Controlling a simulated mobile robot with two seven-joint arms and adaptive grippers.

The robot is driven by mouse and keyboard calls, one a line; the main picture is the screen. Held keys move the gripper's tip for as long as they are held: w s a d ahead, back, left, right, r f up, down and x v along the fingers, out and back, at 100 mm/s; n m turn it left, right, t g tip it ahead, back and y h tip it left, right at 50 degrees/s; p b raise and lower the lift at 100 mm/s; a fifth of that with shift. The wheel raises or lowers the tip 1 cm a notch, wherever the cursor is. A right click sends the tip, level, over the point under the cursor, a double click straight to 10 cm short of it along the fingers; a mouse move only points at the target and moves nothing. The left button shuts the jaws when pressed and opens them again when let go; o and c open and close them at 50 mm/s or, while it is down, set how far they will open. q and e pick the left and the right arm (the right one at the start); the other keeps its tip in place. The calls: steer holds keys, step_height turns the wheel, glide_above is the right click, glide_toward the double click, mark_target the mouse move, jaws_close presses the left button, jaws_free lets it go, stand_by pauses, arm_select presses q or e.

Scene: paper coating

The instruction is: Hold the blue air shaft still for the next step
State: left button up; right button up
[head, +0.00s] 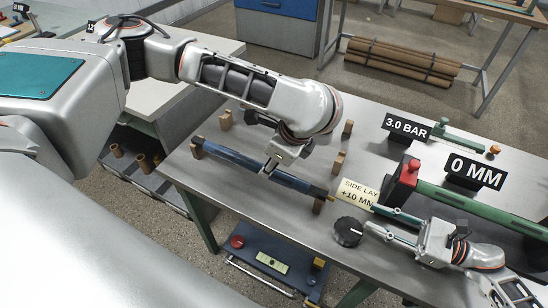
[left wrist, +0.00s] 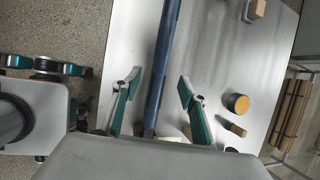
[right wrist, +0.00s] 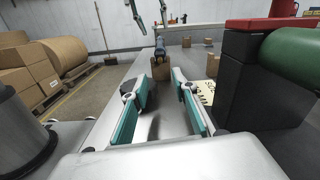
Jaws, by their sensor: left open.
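My left gripper (head: 272,168) is over the middle of the shaft. In the left wrist view its fingers (left wrist: 158,88) stand apart on either side of the shaft, with gaps on both sides. My right gripper (head: 375,218) is near the shaft's right end. Its fingers (right wrist: 158,92) are apart and empty, facing the shaft end.
A "SIDE LAY +10 MM" card (head: 358,192), a black knob (head: 348,231) and a black block with a red top (head: 404,180) stand near my right gripper. A green bar (head: 465,205) runs right. Loose wooden blocks (head: 338,162) stand behind the shaft. Signs (head: 407,128) stand farther back.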

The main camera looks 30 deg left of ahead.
mark_target(254, 166)
arm_select(q)
steer(key=shift+x, duration=3.6)
steer(key=shift+c, duration=0.4)
jaws_close()
